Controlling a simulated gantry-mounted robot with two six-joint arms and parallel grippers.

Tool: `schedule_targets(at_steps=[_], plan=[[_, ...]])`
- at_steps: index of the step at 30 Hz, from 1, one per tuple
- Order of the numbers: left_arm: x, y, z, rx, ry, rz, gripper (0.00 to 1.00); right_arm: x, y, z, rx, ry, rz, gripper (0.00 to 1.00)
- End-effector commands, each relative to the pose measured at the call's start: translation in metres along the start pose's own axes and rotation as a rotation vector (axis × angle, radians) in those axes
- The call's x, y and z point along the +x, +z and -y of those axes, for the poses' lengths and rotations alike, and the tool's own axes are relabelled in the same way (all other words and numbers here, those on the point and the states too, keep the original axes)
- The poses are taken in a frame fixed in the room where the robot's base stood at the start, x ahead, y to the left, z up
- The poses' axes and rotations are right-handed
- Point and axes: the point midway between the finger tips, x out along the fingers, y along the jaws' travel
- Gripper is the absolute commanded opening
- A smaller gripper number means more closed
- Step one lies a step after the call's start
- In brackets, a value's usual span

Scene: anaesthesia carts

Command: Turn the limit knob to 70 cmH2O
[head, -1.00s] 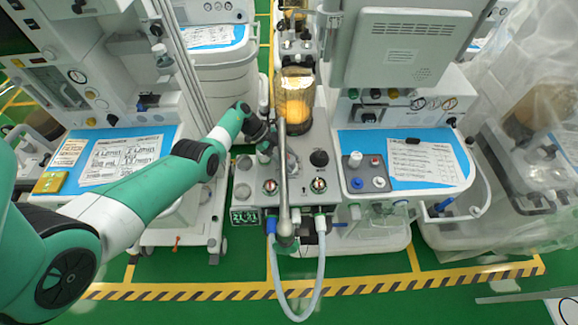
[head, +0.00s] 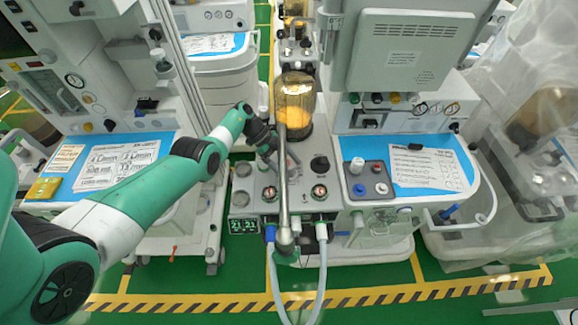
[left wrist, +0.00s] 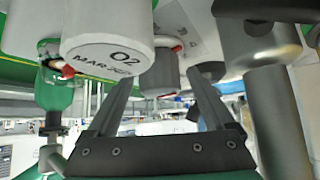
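The anaesthesia cart's breathing unit (head: 306,205) stands in the middle of the head view. A round black knob (head: 319,163) sits on its top; I cannot read its scale or confirm that it is the limit knob. My left gripper (head: 272,147) is just left of the silver upright tube (head: 283,190), left of the black knob and partly hidden. In the left wrist view, its two dark fingers stand apart, with a grey cylindrical part (left wrist: 160,76) beyond and between them. I see no firm contact. My right gripper is not in view.
A clear canister with orange granules (head: 295,105) stands behind the knob. A white cylinder marked O2 (left wrist: 108,50) is close to the left finger. Two hoses (head: 321,275) hang at the front. A blue-topped worktop (head: 440,152) lies to the right; green floor shows in front.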

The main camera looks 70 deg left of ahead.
Motion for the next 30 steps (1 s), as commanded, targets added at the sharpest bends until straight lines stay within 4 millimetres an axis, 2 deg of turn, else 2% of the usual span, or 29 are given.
schedule_targets(at_steps=[8,11,21,25,30], plan=[[-0.004,-0.001,0.000,0.000,-0.001,-0.001,0.86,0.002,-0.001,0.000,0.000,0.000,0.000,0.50],[-0.018,-0.002,0.001,-0.001,-0.003,-0.001,0.86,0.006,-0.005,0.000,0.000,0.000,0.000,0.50],[-0.094,-0.001,0.001,0.000,-0.004,0.000,0.86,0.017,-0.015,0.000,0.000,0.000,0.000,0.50],[-0.111,0.000,0.000,-0.001,-0.002,0.000,0.86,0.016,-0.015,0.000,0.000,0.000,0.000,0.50],[-0.117,0.000,0.000,0.000,0.001,0.000,0.86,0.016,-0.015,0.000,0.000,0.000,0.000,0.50]])
